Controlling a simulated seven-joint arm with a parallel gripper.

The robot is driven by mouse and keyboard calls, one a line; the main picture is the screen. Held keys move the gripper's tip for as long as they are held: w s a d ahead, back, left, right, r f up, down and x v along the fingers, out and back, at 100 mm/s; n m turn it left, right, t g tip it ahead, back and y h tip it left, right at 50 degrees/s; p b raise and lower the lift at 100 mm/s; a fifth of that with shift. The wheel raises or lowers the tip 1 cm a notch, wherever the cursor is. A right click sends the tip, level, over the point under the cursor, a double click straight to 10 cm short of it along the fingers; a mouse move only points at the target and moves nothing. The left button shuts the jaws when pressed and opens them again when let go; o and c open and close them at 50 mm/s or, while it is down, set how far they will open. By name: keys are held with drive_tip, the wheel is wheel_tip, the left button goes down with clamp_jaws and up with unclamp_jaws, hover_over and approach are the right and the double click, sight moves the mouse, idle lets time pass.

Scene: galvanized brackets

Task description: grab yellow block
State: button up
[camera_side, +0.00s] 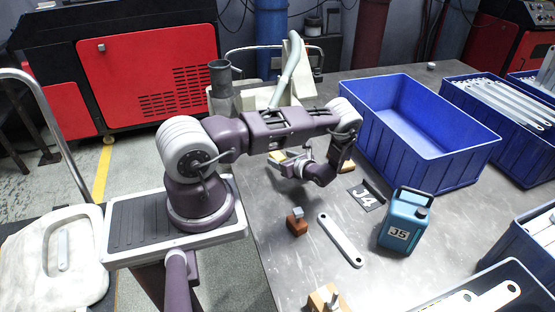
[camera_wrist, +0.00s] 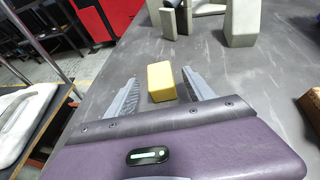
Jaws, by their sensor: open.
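The yellow block (camera_wrist: 161,82) lies on the grey table in the wrist view, its top and near face visible. My gripper (camera_wrist: 159,77) is open, with one finger on each side of the block in that view. Gaps show between the block and both fingers. Whether the fingertips are down at its height is hard to tell. In the side view, my gripper (camera_side: 287,161) is low over the table's left part, and a pale yellow patch of the block (camera_side: 276,156) shows beside it, partly hidden.
A large empty blue bin (camera_side: 412,158) stands right of my arm. A blue canister (camera_side: 403,222), a black 34 tag (camera_side: 366,196), a flat bracket (camera_side: 341,240) and a brown block (camera_side: 297,224) are nearer the camera. Grey blocks (camera_wrist: 242,24) stand beyond the yellow block.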

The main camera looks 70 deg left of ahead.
sight(280, 158)
drive_tip(key=x, duration=0.3)
drive_tip(key=shift+a+f, duration=0.15)
clamp_jaws()
